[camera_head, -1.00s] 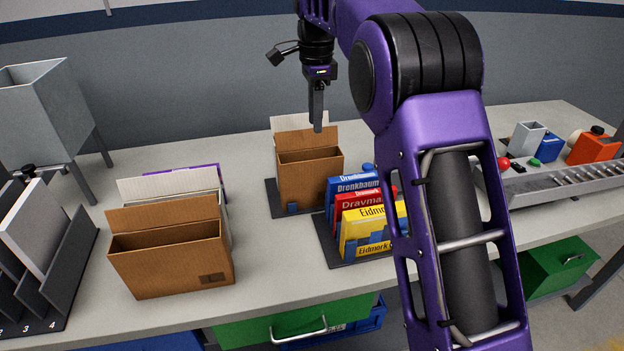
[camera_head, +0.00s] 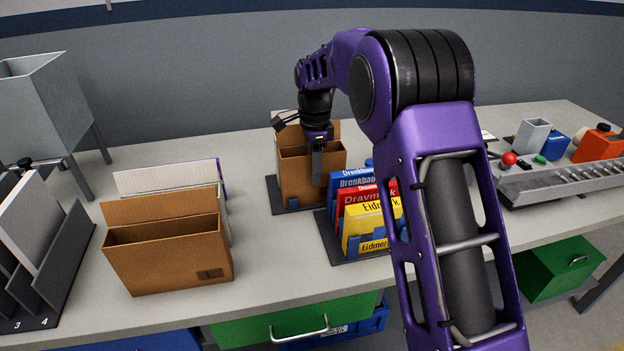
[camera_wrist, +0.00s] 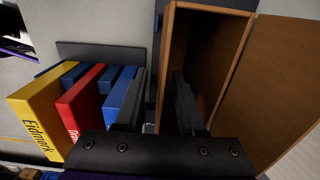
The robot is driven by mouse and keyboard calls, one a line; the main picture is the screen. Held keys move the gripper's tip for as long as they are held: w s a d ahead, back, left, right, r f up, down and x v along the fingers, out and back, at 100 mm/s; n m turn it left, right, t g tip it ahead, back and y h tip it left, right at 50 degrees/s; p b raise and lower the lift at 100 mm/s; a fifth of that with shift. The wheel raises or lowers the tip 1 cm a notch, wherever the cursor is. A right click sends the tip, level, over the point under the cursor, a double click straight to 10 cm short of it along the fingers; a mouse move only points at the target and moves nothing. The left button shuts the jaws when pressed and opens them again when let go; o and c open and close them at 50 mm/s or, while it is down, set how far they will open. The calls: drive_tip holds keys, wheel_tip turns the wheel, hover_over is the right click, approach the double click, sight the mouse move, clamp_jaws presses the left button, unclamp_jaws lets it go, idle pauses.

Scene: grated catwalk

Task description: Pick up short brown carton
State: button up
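A brown open-topped carton (camera_head: 296,183) stands upright on a dark holder at the back middle of the table, with its flap raised. In the wrist view the carton (camera_wrist: 275,85) fills the right side. My gripper (camera_head: 318,178) points down at the carton's right side. In the wrist view my gripper (camera_wrist: 158,100) is open, with one finger inside the carton and the other outside, beside its side wall. Whether either finger touches the wall cannot be told. A wider, open brown carton (camera_head: 170,262) stands at the front left, away from my gripper.
Blue, red and yellow boxes (camera_head: 370,220) stand in a dark holder (camera_head: 345,252) close by; in the wrist view a blue box (camera_wrist: 120,92) is near the outer finger. A grey slotted rack (camera_head: 65,265) is at the left. Bare table lies between the cartons.

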drive_tip(key=shift+f, duration=0.65)
clamp_jaws()
idle(0.9)
